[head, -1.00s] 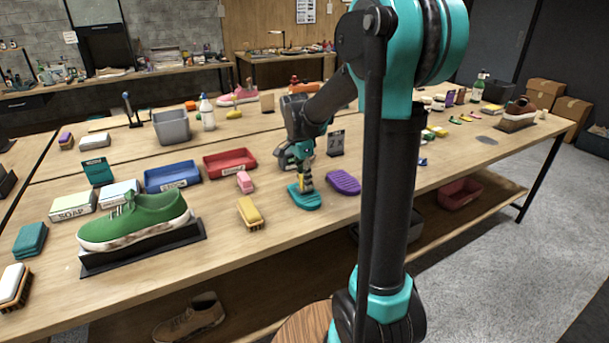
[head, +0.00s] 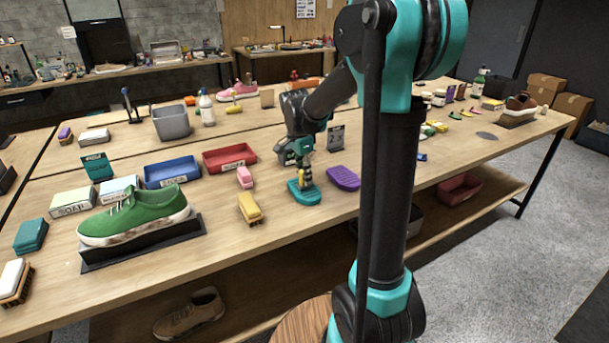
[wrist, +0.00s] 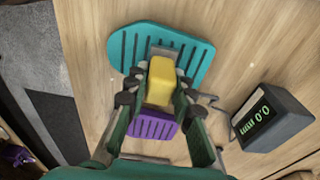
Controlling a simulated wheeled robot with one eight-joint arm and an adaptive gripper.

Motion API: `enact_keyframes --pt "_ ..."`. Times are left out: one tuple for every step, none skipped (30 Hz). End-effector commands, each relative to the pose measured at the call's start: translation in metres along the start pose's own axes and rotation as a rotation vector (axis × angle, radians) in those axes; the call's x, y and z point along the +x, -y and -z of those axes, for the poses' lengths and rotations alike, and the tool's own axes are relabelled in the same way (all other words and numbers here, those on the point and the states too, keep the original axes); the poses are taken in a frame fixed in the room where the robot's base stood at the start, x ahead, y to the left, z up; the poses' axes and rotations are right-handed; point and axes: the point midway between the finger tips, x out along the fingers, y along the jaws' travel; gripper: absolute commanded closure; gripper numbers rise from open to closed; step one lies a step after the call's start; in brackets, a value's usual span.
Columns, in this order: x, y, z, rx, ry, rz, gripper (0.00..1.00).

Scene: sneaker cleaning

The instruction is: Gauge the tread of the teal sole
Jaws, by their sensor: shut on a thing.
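The teal sole (head: 306,194) lies flat on the workbench, with dark grooves at its far end in the wrist view (wrist: 125,50). My gripper (head: 303,168) is over it, pointing down. It is shut on a yellow gauge probe (wrist: 160,82). The probe's lower end is over the teal sole; I cannot tell whether it touches the tread. The box also stands behind the soles in the head view (head: 336,138).
A purple sole (head: 343,178) lies just right of the teal one. A yellow brush (head: 250,208) and a pink block (head: 244,177) are to the left. Red (head: 230,158) and blue (head: 172,172) trays stand behind. A green sneaker (head: 135,215) sits on a black stand.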

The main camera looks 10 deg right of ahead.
Motion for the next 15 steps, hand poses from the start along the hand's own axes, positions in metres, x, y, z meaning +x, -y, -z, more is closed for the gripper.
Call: enact_keyframes --pt "0.0006 0.0001 -0.0001 0.000 0.000 0.000 1.00" --pt "0.0009 0.0001 -0.0001 0.000 0.000 0.000 1.00" --pt "0.0013 0.0001 -0.0001 0.000 0.000 0.000 1.00" --pt "0.0017 0.0001 -0.0002 0.000 0.000 0.000 1.00" --pt "0.0020 0.0001 -0.0002 0.000 0.000 0.000 1.00" --pt "0.0025 0.0001 -0.0003 0.000 0.000 0.000 1.00" --pt "0.0028 0.0000 -0.0003 0.000 0.000 0.000 1.00" --pt "0.0031 0.0001 -0.0004 0.000 0.000 0.000 1.00" --pt "0.0036 0.0000 -0.0004 0.000 0.000 0.000 1.00" --pt "0.0039 0.0000 -0.0005 0.000 0.000 0.000 1.00" --pt "0.0043 0.0000 -0.0005 0.000 0.000 0.000 1.00" --pt "0.0047 0.0000 -0.0006 0.000 0.000 0.000 1.00" --pt "0.0051 0.0000 -0.0006 0.000 0.000 0.000 1.00" --pt "0.0054 0.0000 -0.0007 0.000 0.000 0.000 1.00" --pt "0.0058 -0.0001 -0.0007 0.000 0.000 0.000 1.00"
